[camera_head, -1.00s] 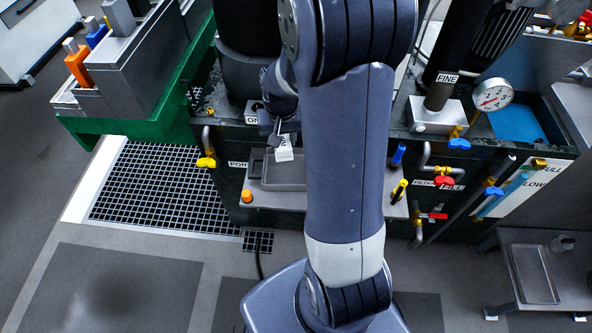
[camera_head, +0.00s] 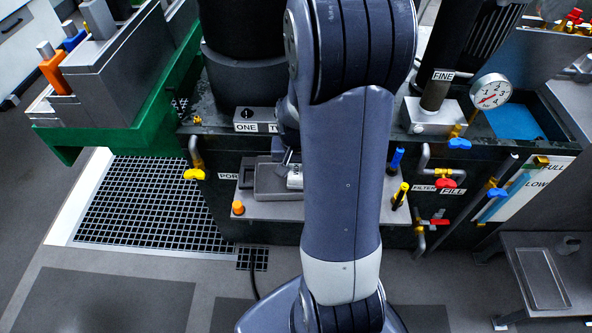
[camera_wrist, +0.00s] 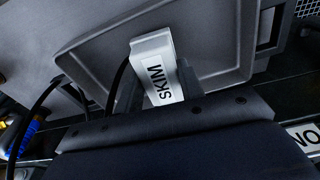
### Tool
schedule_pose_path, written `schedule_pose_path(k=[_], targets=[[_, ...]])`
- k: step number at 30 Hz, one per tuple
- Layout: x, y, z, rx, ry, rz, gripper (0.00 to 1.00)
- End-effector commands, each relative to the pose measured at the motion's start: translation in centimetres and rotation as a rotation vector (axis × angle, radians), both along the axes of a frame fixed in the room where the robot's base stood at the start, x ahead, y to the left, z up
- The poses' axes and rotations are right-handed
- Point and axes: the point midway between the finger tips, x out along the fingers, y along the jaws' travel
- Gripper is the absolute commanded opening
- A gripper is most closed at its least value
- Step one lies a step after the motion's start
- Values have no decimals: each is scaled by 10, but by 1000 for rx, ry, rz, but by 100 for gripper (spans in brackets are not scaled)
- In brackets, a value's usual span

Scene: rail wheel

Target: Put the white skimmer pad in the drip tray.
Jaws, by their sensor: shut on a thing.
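The white skimmer pad (camera_wrist: 154,68), lettered SKIM, is held between the jaws of my gripper (camera_wrist: 160,88) in the wrist view. It also shows in the head view (camera_head: 295,179), partly hidden by my arm. A shallow grey tray (camera_head: 262,193) sits on the shelf at the front of the machine, with its right part hidden behind my arm. In the wrist view the pad is in front of the tray's raised rim and floor (camera_wrist: 215,50). I cannot tell whether the pad touches the tray.
Yellow-handled (camera_head: 194,174) and red-handled valves stick out from the machine front. Another shallow tray (camera_head: 541,279) lies on a side table at right.

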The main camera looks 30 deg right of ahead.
Motion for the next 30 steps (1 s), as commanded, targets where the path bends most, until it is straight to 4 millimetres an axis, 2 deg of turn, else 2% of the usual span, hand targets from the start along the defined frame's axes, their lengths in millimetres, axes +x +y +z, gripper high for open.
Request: schedule_pose_path(k=[2,13,14,15,21,30], targets=[[0,0,-10,0,1,1,10],[0,0,-14,-1,-1,0,10],[0,0,-13,-1,-1,0,39],[0,0,-12,-1,-1,0,42],[0,0,-12,-1,-1,0,58],[0,0,-9,-1,-1,0,58]])
